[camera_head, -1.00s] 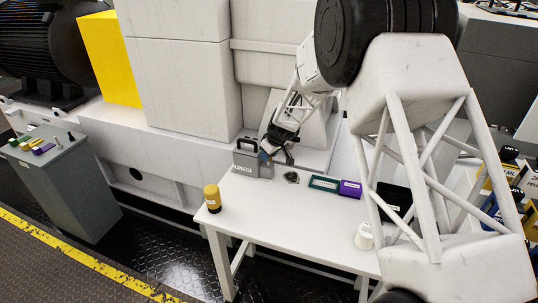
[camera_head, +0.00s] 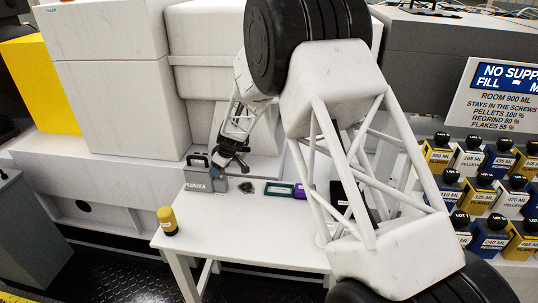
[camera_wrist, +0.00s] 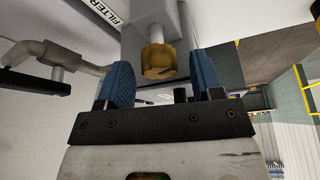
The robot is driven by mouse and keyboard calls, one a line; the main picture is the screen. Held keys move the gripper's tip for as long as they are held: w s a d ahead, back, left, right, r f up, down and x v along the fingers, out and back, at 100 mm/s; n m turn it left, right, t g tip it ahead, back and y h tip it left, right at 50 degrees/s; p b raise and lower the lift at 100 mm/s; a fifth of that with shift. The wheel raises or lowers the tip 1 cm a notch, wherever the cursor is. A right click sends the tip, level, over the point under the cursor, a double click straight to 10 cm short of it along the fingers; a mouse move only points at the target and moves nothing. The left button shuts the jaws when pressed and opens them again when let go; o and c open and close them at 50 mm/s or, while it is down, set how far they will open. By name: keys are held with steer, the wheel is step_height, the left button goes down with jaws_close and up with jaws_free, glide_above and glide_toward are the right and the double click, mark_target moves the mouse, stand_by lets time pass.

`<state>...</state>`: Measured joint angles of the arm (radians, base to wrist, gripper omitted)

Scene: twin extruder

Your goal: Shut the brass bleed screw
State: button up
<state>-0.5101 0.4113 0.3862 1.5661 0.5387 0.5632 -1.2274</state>
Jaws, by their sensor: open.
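The brass bleed screw (camera_wrist: 158,62) is a ribbed brass knob on the face of a grey block (camera_wrist: 155,15) in the wrist view. My gripper (camera_wrist: 163,80) is open, with one blue fingertip on each side of the knob in the picture. A gap shows between the knob and each fingertip. I cannot tell how deep the knob lies between the fingers. In the head view my gripper (camera_head: 219,172) is at the right end of the small grey filter unit (camera_head: 198,180) on the table. The screw itself is not discernible there.
The white table (camera_head: 240,225) holds a yellow-capped jar (camera_head: 167,220), a dark coiled item (camera_head: 246,187), a green tray (camera_head: 279,189) and a purple block (camera_head: 304,191). A grey bent handle (camera_wrist: 45,60) is left of the screw in the wrist view.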

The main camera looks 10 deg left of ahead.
steer(key=shift+w+n+g, duration=0.1)
steer(key=shift+n+g, duration=0.8)
steer(key=shift+n, duration=1.3)
steer(key=v, duration=0.8)
steer(key=s+d+r+m+g+y, duration=0.2)
steer(key=s+d+m, duration=0.4)
steer(key=d+m, duration=0.3)
steer(key=s+d+r+m+g+y, duration=0.2)
steer(key=d+m, duration=0.7)
steer(key=m, duration=0.9)
steer(key=shift+s+d+r+y, duration=0.3)
steer(key=shift+s+r+y, duration=0.9)
steer(key=shift+s+r, duration=1.45)
steer(key=shift+w+r, duration=0.2)
steer(key=shift+w, duration=0.05)
